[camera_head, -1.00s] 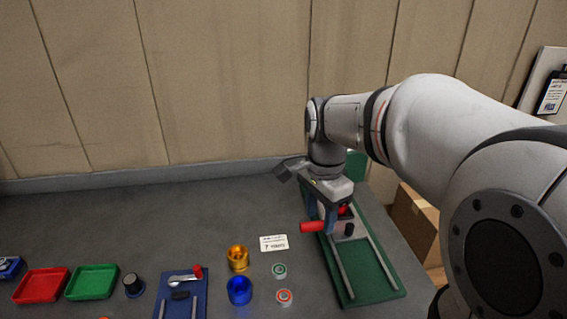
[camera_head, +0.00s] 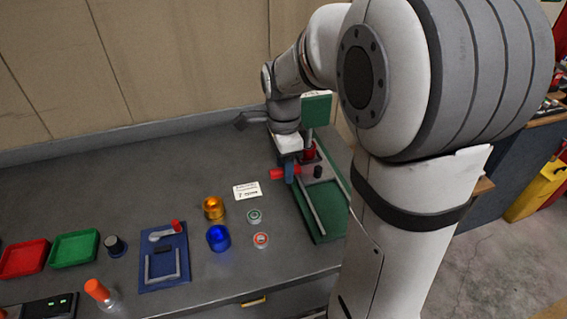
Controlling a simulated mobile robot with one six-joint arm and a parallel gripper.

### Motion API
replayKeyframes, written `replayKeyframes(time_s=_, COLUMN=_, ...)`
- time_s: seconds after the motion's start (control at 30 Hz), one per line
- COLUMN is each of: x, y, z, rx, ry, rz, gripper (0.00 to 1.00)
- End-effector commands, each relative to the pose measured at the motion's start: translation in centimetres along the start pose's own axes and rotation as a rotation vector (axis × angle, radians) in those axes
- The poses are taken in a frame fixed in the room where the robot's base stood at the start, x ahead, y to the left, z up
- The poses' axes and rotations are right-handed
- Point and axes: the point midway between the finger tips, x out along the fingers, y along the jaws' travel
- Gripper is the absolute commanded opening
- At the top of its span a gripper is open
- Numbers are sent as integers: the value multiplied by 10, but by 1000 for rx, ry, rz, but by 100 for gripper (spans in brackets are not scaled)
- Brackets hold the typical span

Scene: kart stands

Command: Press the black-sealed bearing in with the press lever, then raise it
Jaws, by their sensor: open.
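The press (camera_head: 316,213) has a green base with grey rails and stands at the right of the bench. Its red lever handle (camera_head: 279,174) sticks out to the left at its front. My gripper (camera_head: 290,172) points down at the press, its bluish fingers at the inner end of the red handle. It is open; whether a finger touches the handle I cannot tell. A black knob (camera_head: 318,171) sits right of it. I cannot make out the black-sealed bearing; my gripper and arm cover part of the press.
An orange cup (camera_head: 213,208), a blue cup (camera_head: 218,238), a green-ringed bearing (camera_head: 254,216) and a red-ringed one (camera_head: 261,240) stand left of the press. A white card (camera_head: 247,190) lies behind them. Red (camera_head: 23,259) and green (camera_head: 74,249) trays sit far left.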

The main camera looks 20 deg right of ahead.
Motion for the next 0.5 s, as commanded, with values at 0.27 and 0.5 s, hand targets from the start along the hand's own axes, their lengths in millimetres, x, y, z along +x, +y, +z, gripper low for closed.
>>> replayKeyframes(time_s=0.27, x=0, y=0, z=0, rx=-1, ry=0, rz=0, gripper=38)
replayKeyframes(time_s=0.5, x=0, y=0, z=1, rx=-2, ry=0, rz=-1, gripper=19)
